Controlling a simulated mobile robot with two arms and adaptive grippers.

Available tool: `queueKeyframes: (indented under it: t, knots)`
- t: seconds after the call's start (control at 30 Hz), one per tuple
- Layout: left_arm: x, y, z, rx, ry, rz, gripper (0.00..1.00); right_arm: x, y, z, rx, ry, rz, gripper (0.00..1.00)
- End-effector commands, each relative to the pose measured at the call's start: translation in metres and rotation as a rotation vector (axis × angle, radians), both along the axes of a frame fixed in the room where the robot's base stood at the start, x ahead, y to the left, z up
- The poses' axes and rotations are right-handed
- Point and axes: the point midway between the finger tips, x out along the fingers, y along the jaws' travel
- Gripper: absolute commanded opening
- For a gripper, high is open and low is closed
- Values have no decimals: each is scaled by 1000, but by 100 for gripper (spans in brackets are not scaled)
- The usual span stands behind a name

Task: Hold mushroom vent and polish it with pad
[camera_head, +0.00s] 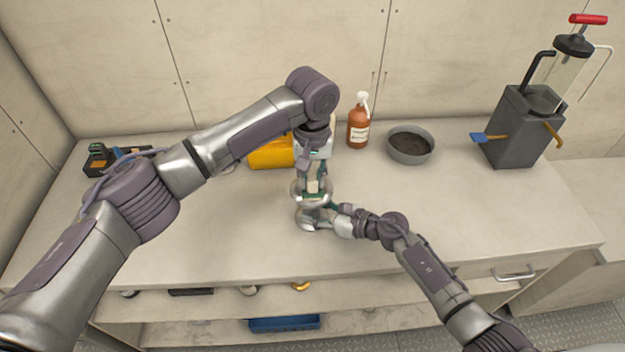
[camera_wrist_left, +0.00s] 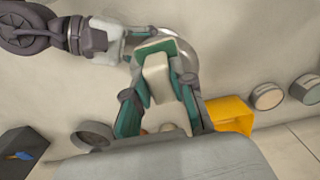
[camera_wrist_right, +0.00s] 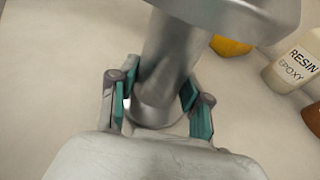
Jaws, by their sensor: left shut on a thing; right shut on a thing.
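The mushroom vent is silver metal, with a wide cap, a stem and a flared base (camera_head: 308,222); it stands upright on the counter. My right gripper (camera_head: 333,215) is shut around its stem (camera_wrist_right: 170,62), below the cap (camera_wrist_right: 235,14). My left gripper (camera_head: 312,182) points down from above and is shut on the pad (camera_wrist_left: 156,78), a pale block with a green face. The pad is at the top of the cap (camera_wrist_left: 182,42); whether it touches the metal I cannot tell. The left gripper hides part of the cap in the head view.
A yellow container (camera_head: 270,153), a brown bottle (camera_head: 358,132) and a grey bowl (camera_head: 410,148) stand behind the vent. A dark box with a clear cylinder (camera_head: 522,125) is at the right. A dark item (camera_head: 98,160) lies far left.

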Motion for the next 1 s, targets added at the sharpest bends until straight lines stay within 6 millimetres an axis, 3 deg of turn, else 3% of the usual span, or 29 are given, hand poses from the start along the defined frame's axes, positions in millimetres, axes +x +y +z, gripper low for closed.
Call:
queueKeyframes:
  t: [0.77, 0.87, 1.0]
  knots:
    - [66, 1, -2, 2, 0, 1, 0, 0, 0, 1, 2, -1, 0, 20]
    - [66, 1, 22, -1, -5, -2, 0, 0, 0, 1, 1, -1, 0, 20]
    - [65, 1, 34, 0, -2, -1, 0, 0, 0, 0, 1, -1, 0, 20]
